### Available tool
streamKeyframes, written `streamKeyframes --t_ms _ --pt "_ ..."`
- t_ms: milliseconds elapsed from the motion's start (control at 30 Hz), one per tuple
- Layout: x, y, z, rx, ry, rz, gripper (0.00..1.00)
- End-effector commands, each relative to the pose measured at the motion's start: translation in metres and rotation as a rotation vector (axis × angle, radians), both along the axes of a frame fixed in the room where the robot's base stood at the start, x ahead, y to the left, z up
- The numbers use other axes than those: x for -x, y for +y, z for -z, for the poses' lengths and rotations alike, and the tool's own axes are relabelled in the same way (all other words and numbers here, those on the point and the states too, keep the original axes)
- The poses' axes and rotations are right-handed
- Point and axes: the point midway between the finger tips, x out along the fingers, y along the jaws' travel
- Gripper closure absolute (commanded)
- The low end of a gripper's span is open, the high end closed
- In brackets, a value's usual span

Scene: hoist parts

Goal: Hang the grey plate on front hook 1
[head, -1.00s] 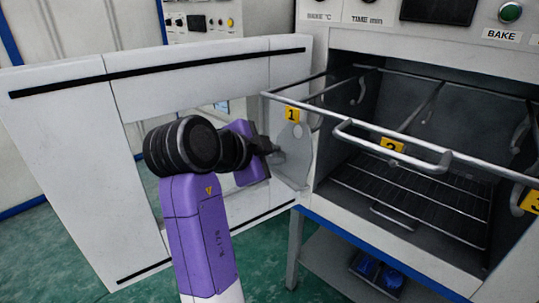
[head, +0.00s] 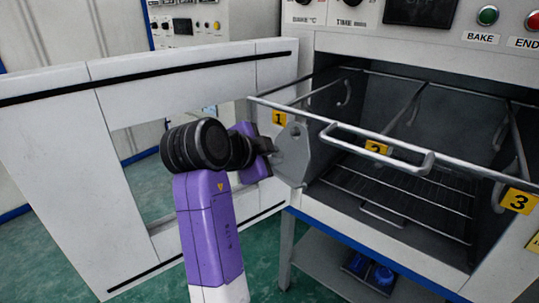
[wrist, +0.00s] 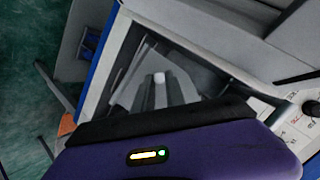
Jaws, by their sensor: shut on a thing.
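The grey plate (head: 297,155) hangs upright from my gripper (head: 274,150) at the left front corner of the oven, with a small hole near its top. My gripper is shut on the plate's left side. The yellow label 1 (head: 279,118) marks front hook 1 on the rack's front rail, just above and left of the plate's top. The hook itself is hard to make out behind the plate and rail. I cannot tell whether plate and hook touch.
The open oven (head: 400,185) holds a wire rack, and a rail handle (head: 380,147) juts out in front. Labels 2 (head: 376,149) and 3 (head: 519,201) sit further right. The open white door (head: 60,150) stands left. Blue items lie on the shelf below.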

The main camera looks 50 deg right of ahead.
Motion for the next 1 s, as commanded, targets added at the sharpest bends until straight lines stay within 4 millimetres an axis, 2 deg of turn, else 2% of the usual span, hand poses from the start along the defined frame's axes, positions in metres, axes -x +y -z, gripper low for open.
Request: streamKeyframes --t_ms 1000 --pt "0.000 -0.030 0.015 0.147 0.017 0.000 1.00"
